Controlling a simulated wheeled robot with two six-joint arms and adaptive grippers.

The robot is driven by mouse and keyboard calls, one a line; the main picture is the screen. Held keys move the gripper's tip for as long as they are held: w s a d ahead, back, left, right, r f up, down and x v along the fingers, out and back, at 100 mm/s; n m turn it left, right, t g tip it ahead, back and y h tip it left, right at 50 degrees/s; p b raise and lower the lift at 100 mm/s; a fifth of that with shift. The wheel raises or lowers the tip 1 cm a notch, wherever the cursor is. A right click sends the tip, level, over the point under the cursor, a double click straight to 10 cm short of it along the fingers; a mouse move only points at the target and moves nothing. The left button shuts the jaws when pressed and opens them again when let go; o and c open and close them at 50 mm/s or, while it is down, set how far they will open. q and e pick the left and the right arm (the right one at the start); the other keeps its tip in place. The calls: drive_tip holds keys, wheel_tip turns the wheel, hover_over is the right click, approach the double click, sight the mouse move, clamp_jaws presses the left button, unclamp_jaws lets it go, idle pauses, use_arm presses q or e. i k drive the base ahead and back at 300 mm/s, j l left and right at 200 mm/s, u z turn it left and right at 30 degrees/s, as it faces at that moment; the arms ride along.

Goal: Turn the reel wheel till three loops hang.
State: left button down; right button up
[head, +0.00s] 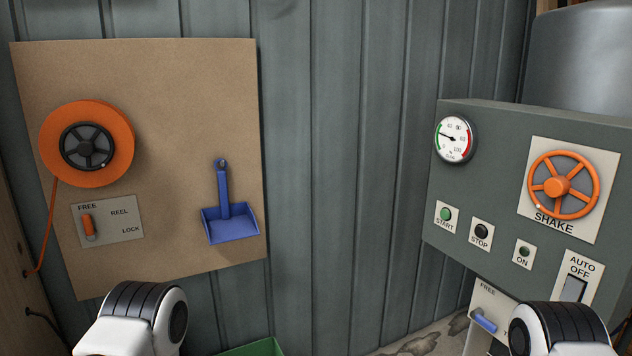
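The orange reel (116,115) is mounted on a brown board (180,100) at the left in the head view. A black spoked wheel (88,146) sits at its centre, with a small light knob near its lower right rim. An orange line (48,225) runs down from the reel's left side, past the board's edge. I see it as a single strand, with no loop in view. Below the reel, a plate labelled REEL (120,228) carries an orange lever (88,224), just under FREE and away from LOCK. Neither of my grippers is in view; only arm parts show at the bottom.
A blue dustpan (232,220) hangs on the board's right side. A grey panel (480,165) at the right carries a gauge (454,140), an orange SHAKE wheel (563,186) and buttons. A blue lever (484,320) shows below. A green container's edge (255,348) shows at bottom.

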sight(85, 145)
drive_tip(key=u, duration=1.25)
